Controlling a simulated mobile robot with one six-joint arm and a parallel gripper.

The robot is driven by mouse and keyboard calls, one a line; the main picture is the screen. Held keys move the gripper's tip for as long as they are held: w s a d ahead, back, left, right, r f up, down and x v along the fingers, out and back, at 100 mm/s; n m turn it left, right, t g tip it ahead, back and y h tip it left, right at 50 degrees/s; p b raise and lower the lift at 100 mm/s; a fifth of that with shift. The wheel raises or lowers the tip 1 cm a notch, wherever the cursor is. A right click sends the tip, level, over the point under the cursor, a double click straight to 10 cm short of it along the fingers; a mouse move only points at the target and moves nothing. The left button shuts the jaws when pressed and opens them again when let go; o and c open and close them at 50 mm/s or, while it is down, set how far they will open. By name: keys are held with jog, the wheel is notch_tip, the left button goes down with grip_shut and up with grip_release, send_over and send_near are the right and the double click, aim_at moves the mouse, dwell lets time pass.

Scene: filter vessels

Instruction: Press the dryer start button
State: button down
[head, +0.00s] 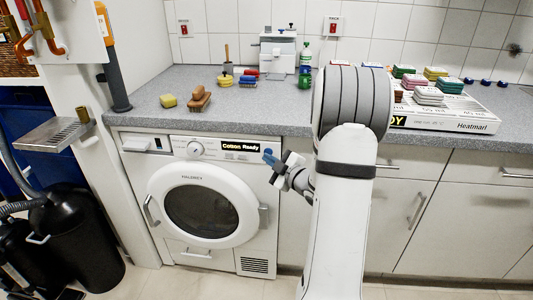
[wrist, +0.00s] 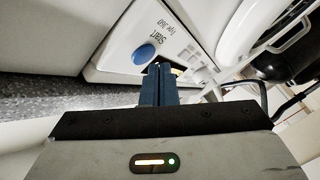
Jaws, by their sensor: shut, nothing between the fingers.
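The white dryer (head: 160,170) stands under the counter, with its round door closed. Its display (head: 241,146) reads "Cotton Ready". In the wrist view the round blue start button (wrist: 144,54) sits on the white panel beside the word "Start". My gripper (head: 268,154) is at the right end of the dryer's panel in the head view. In the wrist view its dark blue fingers (wrist: 158,68) are shut and empty. Their tips are just below and right of the button in the picture; I cannot tell whether they touch the panel. The button cannot be made out clearly in the head view.
White cabinets (head: 460,210) are at the right. Black vessels (head: 75,235) stand at the left.

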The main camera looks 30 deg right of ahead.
jog(key=shift+w+d, duration=0.2)
jog(key=shift+w, duration=0.05)
